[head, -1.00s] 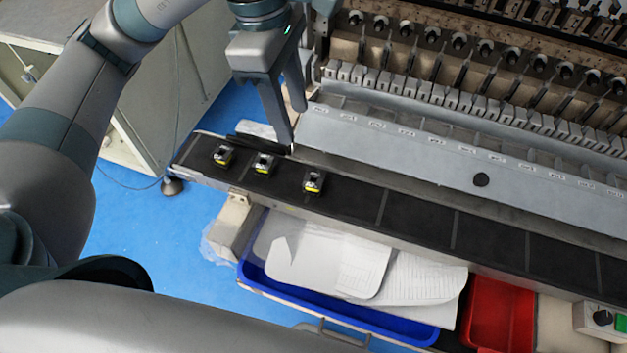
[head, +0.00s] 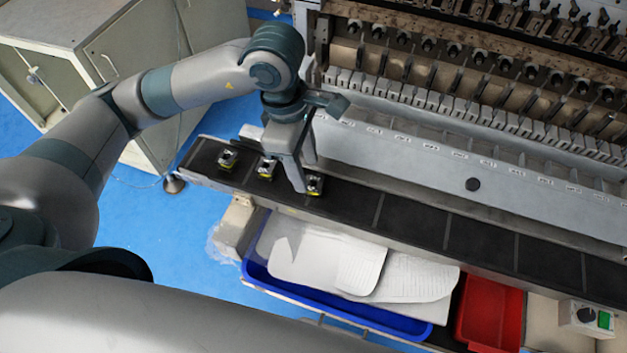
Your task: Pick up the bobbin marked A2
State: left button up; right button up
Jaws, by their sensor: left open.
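Three small bobbins, black and silver with yellow at the base, sit on the black belt (head: 410,215) at its left end: a left one (head: 228,159), a middle one (head: 266,168) and a right one (head: 316,184). I cannot read any marking on them, so I cannot tell which is A2. My left gripper (head: 306,178) is open and points down over the belt, between the middle and right bobbins in the picture. Its fingers partly cover the right bobbin. I cannot tell whether they touch it. My right gripper does not show.
The coil winder's grey sloped panel (head: 400,150) with a row of labels runs behind the belt. A blue tray (head: 400,328) holding papers (head: 330,258) and a red bin (head: 490,312) lie below the belt's front. A grey cabinet (head: 60,30) stands at upper left.

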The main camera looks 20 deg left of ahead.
aim_at(311, 181)
pick_arm(q)
jog(key=shift+f, duration=0.2)
jog(key=shift+d+f+p, duration=0.25)
jog(key=shift+f+p, duration=0.4)
jog(key=shift+p, duration=0.15)
jog(key=f, duration=0.1)
jog(key=f+p, duration=0.1)
jog(key=f, duration=0.1)
jog(key=shift+w+d, duration=0.1)
jog(key=shift+d, duration=0.2)
jog(key=shift+f, duration=0.35)
jog(key=c, duration=0.9)
